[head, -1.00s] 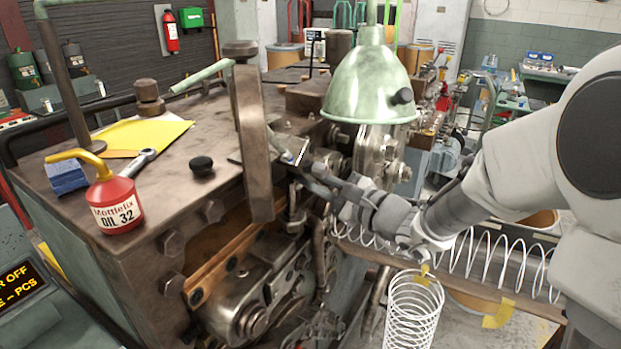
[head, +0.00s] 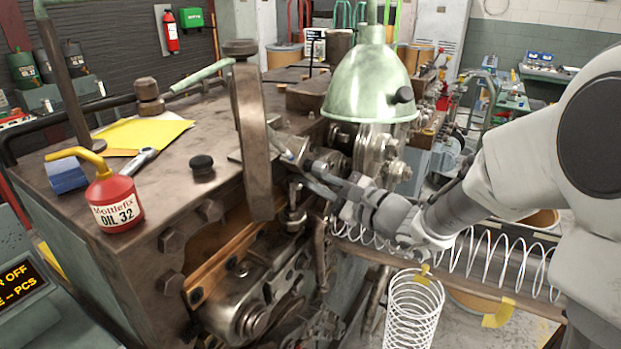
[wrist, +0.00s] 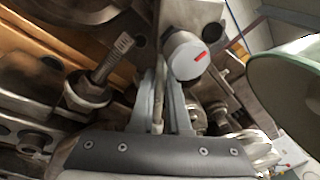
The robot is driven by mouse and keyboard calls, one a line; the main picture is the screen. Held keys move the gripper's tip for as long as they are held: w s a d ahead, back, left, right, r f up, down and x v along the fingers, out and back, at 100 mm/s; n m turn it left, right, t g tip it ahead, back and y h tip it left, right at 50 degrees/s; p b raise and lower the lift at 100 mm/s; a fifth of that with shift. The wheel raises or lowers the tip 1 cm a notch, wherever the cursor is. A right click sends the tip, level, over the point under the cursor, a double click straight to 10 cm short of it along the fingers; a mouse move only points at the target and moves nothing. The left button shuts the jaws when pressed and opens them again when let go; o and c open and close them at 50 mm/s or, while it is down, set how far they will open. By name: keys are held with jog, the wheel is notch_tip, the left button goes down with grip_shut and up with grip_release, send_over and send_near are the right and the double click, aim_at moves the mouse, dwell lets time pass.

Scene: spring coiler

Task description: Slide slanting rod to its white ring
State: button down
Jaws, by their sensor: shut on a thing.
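My gripper (head: 312,172) reaches in from the right, beside the thick upright bar of the machine. In the wrist view my gripper (wrist: 162,92) has its two grey fingers close together, with a slim metal rod (wrist: 158,112) between them. A grey cylindrical end with a red mark (wrist: 187,56) sits just past the fingertips, partly over them. Whether it belongs to the held rod is unclear. A separate threaded rod (wrist: 115,58) slants up from a round nut to the left of the fingers. I cannot make out a white ring; the fingers and machine parts hide much of this area.
The upright bar (head: 253,140) stands left of my gripper, and the green lamp shade (head: 371,85) hangs close above right. White coil springs (head: 415,310) stand below right. A red oil can (head: 115,200) and yellow paper (head: 145,135) lie on the machine top.

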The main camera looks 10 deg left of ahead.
jog(key=shift+w+d+f+b, duration=0.15)
jog(key=shift+w+f+b, duration=0.2)
jog(key=shift+f+b, duration=0.4)
jog(key=shift+w+d+f+b, duration=0.15)
jog(key=shift+w+d+b, duration=0.1)
jog(key=shift+b, duration=0.15)
jog(key=c, duration=0.9)
grip_release()
jog(key=shift+w, duration=0.1)
jog(key=b+v, duration=0.1)
jog(key=v, duration=1.6)
jog(key=shift+d, duration=0.15)
